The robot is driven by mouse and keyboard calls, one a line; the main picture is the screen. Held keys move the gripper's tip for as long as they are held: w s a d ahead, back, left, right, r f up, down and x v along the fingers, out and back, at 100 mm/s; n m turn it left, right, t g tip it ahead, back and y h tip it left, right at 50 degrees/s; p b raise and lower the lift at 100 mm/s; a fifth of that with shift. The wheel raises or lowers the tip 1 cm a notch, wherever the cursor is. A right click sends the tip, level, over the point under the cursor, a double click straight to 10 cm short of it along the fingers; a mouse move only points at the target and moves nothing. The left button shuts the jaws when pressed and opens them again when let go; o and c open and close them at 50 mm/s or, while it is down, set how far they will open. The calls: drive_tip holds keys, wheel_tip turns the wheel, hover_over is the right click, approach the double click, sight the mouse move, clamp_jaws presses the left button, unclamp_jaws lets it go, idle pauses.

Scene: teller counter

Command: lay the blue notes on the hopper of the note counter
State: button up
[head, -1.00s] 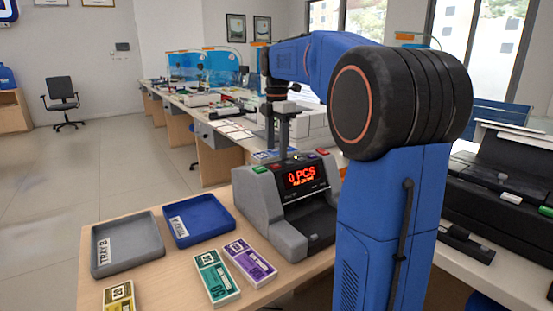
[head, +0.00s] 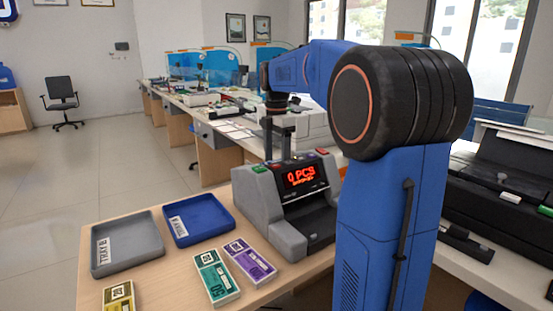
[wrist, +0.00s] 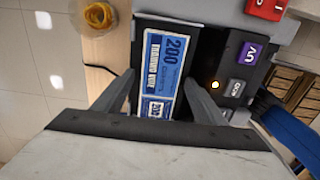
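The blue notes (wrist: 166,68), a flat strapped bundle marked 200, lie on the dark hopper (wrist: 208,48) of the note counter in the wrist view. My gripper (wrist: 160,78) is open above them, one finger on each side, with a gap between each finger and the bundle. In the head view my gripper (head: 278,152) hangs over the back of the grey note counter (head: 262,200), whose red display reads 0 PCS. The notes are hidden there behind the counter's top.
A grey tray (head: 97,270) and a blue tray (head: 182,242) stand left of the counter. Teal notes (head: 215,277), purple notes (head: 249,260) and yellow notes (head: 118,297) lie in front of them. A yellow round container (wrist: 98,16) shows in the wrist view.

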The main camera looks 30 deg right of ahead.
wheel_tip(320, 180, up, 12)
idle(0.6)
drive_tip(key=shift+r, duration=0.1)
idle(0.4)
